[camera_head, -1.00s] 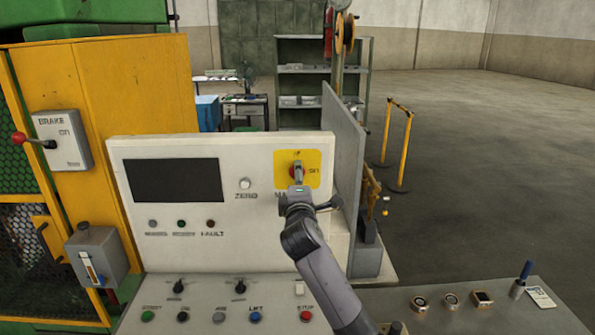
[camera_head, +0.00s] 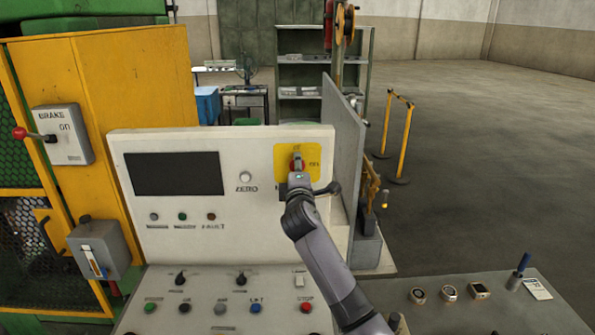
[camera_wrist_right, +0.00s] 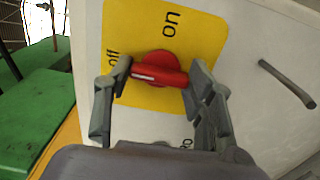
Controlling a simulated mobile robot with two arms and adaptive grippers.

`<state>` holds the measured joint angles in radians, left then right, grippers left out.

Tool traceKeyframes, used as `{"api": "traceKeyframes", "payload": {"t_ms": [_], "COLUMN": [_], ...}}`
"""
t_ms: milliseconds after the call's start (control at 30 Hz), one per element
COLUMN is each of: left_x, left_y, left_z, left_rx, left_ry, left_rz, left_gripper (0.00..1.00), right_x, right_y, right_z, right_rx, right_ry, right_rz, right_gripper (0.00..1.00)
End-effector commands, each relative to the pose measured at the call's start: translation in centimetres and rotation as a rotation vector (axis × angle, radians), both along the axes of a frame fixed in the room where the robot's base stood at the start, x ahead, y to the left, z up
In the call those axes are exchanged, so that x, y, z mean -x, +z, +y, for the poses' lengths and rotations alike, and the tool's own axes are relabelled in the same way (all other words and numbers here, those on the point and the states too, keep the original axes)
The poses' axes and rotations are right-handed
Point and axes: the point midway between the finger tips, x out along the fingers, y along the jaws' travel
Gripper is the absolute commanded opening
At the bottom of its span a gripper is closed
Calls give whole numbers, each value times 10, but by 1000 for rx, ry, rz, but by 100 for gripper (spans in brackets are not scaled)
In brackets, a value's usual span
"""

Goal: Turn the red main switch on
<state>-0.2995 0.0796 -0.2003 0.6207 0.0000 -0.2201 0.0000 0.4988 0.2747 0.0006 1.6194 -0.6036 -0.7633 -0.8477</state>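The red main switch (camera_head: 297,165) sits on a yellow plate (camera_head: 284,154) at the upper right of the white control panel. In the right wrist view the switch (camera_wrist_right: 160,69) is a red knob with a bar handle. The white mark on its handle points toward the "off" label, and "on" is a quarter turn away. My right gripper (camera_wrist_right: 159,76) is at the switch, with one finger by each end of the handle. Whether the fingers press on it cannot be told. In the head view the gripper (camera_head: 297,177) hides the plate's lower part. My left gripper is not in view.
A dark screen (camera_head: 177,173) and a ZERO button (camera_head: 245,178) are left of the switch. A grey upright plate (camera_head: 342,140) stands close on its right. Buttons and knobs line the lower desk (camera_head: 205,284). A brake lever box (camera_head: 64,134) is at the far left. Open floor lies right.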

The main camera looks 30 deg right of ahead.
Motion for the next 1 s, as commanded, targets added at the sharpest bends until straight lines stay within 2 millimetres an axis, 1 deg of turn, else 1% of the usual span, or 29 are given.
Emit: {"api": "traceKeyframes", "payload": {"t_ms": [33, 367, 667, 867, 1000], "left_x": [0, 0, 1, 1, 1], "left_y": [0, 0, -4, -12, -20], "left_z": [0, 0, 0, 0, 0], "left_rx": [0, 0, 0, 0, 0], "left_ry": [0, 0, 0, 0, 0], "left_rz": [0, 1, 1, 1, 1], "left_gripper": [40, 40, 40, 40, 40], "right_x": [0, 0, 0, 0, 0], "right_y": [-1, -1, -2, -4, -5], "right_z": [0, 0, 1, 0, 1], "right_rx": [-1, -1, -32, -123, -221], "right_ry": [0, 0, 0, 0, 0], "right_rz": [1, 2, -16, -72, -131], "right_gripper": [44, 22, 22, 22, 22]}}
